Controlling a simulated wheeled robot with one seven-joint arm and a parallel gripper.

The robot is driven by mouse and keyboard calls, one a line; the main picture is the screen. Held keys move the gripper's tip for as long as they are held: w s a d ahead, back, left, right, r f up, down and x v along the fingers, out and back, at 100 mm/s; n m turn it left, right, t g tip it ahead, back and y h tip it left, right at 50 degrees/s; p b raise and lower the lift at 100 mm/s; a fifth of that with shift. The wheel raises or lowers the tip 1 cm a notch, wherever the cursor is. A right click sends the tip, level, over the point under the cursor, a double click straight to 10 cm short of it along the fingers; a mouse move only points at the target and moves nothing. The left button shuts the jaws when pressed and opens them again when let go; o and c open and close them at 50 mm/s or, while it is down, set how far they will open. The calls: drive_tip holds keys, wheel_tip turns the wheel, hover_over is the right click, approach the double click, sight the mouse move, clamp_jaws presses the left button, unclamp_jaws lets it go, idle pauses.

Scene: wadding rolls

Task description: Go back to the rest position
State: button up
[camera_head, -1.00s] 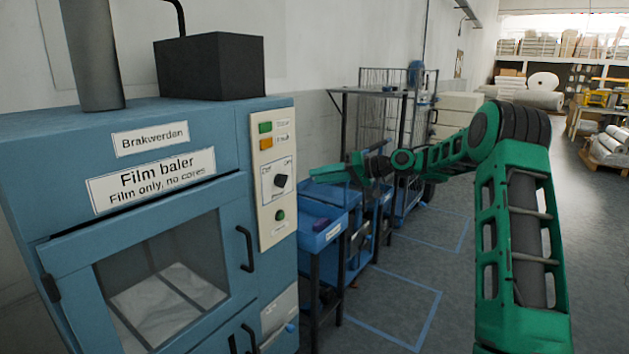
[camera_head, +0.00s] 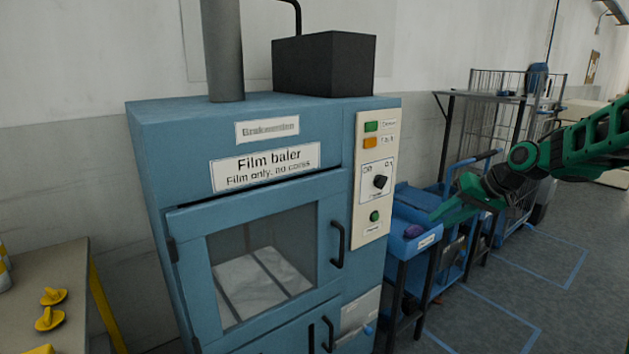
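My arm reaches in from the right edge of the head view. It is green with dark joints, and my gripper (camera_head: 452,203) is at its left end, in front of the blue tray cart to the right of the film baler. The green fingers point left and down. They are small and seen from the side, so I cannot tell whether they are open or shut. No held object is visible. The blue film baler (camera_head: 190,150) stands at the centre left, its windowed door (camera_head: 185,225) shut, with white film behind the window.
The baler's control panel (camera_head: 386,222) has a black knob. A blue cart (camera_head: 412,247) and a wire cage trolley (camera_head: 492,130) stand along the wall. A table (camera_head: 40,285) with yellow knobs is at the lower left. The floor at the right is clear, with blue marking lines.

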drive_tip(key=s+d+f+m+g+h, duration=0.1)
drive_tip(key=s+d+m+g, duration=0.1)
drive_tip(key=s, duration=1.2)
drive_tip(key=s+d+f+m+g+h, duration=0.1)
drive_tip(key=s+f+m+g+h, duration=0.1)
drive_tip(key=s, duration=1.3)
drive_tip(key=s+d+f+m+g+h, duration=0.1)
drive_tip(key=s+d+f+g, duration=0.1)
drive_tip(key=s, duration=1.3)
drive_tip(key=shift+d+m+h, duration=0.3)
drive_tip(key=shift+m+h, duration=0.1)
drive_tip(key=shift+s+f, duration=0.1)
